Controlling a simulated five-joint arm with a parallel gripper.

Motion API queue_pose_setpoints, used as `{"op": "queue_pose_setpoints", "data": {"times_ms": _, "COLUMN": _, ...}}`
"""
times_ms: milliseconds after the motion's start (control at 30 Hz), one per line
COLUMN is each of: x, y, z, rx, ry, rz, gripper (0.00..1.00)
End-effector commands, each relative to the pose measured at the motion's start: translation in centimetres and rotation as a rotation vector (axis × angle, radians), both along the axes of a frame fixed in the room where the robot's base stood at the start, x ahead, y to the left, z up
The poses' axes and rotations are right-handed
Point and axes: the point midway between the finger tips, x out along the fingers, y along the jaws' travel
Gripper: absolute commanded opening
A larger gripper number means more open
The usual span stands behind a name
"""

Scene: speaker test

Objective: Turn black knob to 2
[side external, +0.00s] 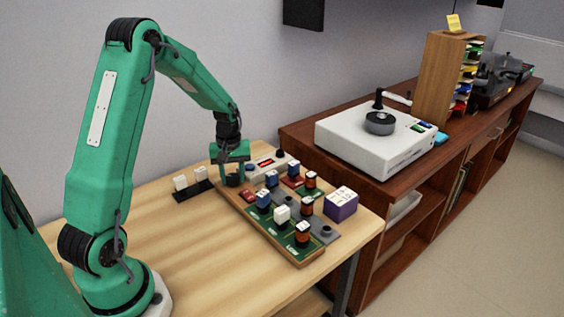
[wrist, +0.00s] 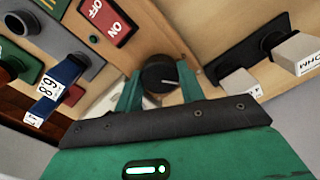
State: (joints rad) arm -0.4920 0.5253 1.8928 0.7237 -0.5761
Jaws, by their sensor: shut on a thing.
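In the wrist view the black knob (wrist: 156,72) sits between the two green fingers of my gripper (wrist: 160,84). The knob is round and dark, with a white pointer line on its face aimed to the right in this view. My gripper is shut on the knob's sides. No scale number beside the knob can be read. In the side view my gripper (side external: 232,178) is down at the far left end of the wooden board (side external: 256,231), and it hides the knob there.
A red ON/OFF switch (wrist: 107,22) and a blue block marked 68 (wrist: 55,88) are near my gripper. Two white blocks on a black strip (side external: 193,190) stand left of the board. A purple box (side external: 341,206) stands right. Bare table lies in front.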

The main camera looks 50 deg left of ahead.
Motion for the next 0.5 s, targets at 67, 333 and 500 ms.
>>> {"op": "queue_pose_setpoints", "data": {"times_ms": 67, "x": 0.04, "y": 0.01, "z": 0.08, "rx": 0.001, "ry": 0.000, "rz": -0.036, "gripper": 0.16}}
{"op": "queue_pose_setpoints", "data": {"times_ms": 333, "x": 0.05, "y": 0.03, "z": 0.11, "rx": 0.001, "ry": 0.000, "rz": -0.223, "gripper": 0.16}}
{"op": "queue_pose_setpoints", "data": {"times_ms": 500, "x": 0.06, "y": 0.04, "z": 0.13, "rx": 0.001, "ry": -0.001, "rz": -0.361, "gripper": 0.16}}
